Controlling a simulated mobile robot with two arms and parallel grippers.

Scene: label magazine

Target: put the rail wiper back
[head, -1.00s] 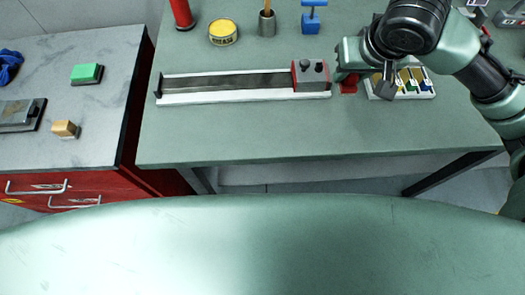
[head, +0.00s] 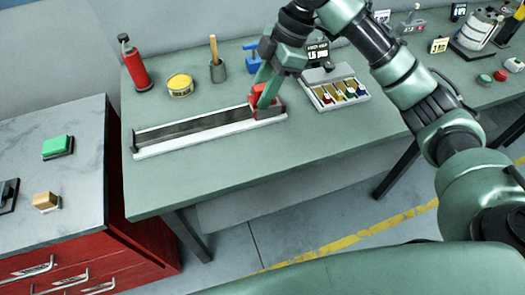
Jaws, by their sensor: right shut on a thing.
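My right gripper (head: 268,88) is shut on a small red piece (head: 259,94), which looks to be the rail wiper. The fingers partly hide it. It is at the right end of the label magazine, a long dark rail on a white base (head: 195,129). The red and dark end block (head: 275,109) of the rail sits just below the red piece. I cannot tell whether the two touch. My left gripper is not in view.
A white tray with several coloured pieces (head: 337,107) stands right of the rail. Behind are a red bottle (head: 135,70), a yellow tin (head: 180,86), a grey cup with a stick (head: 218,71) and a blue stand (head: 253,65). The bench front (head: 230,165) is clear.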

